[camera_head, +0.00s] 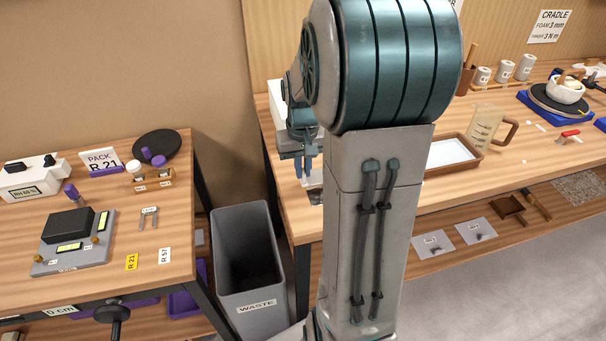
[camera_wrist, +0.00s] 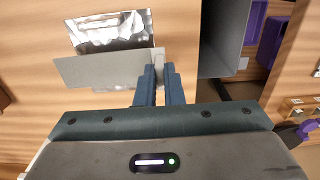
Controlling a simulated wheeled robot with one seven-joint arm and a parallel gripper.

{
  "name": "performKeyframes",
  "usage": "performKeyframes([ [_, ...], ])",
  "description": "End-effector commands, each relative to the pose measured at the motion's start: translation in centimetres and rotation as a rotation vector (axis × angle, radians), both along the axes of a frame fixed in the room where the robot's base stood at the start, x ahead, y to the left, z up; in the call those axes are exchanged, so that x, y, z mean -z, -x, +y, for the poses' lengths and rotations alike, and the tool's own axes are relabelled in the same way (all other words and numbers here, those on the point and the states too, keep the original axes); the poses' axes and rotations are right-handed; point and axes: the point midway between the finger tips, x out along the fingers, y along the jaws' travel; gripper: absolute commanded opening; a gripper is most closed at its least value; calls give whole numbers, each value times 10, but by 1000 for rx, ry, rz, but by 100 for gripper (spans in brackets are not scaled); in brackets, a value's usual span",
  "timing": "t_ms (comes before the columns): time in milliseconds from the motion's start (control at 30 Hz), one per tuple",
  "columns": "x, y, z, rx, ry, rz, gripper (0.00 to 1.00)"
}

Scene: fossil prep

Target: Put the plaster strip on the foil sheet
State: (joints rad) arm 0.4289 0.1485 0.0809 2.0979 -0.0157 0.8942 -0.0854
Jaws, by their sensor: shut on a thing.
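The plaster strip (camera_wrist: 100,69) is a flat, pale grey piece in the wrist view. My gripper (camera_wrist: 159,72) is shut on its right end, and the strip reaches out to the left. The foil sheet (camera_wrist: 108,42) is crinkled and silvery and lies on the wooden bench just beyond the strip. In the picture the strip overlaps the foil's near edge; I cannot tell whether they touch. In the head view my gripper (camera_head: 306,168) points down over the bench's left end, and my arm hides much of that area.
A grey waste bin (camera_head: 247,262) stands in the gap between the benches; it also shows in the wrist view (camera_wrist: 222,38). A brown-rimmed tray (camera_head: 452,154) and a jug (camera_head: 487,127) stand farther right on the bench. The left bench (camera_head: 100,190) holds a scale and labels.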

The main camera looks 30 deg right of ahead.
Motion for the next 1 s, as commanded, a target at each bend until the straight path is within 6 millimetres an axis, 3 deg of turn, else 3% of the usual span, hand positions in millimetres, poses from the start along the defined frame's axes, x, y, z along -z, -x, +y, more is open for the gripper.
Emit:
performKeyframes([
  [200, 27, 1, -1, 0, -1, 3, 0],
  [600, 33, 0, -1, 0, 0, 1, 0],
  [633, 32, 0, -1, 0, 0, 1, 16],
  [700, 32, 0, -1, 0, 0, 1, 30],
  [1000, 30, 0, -1, 0, 0, 1, 30],
])
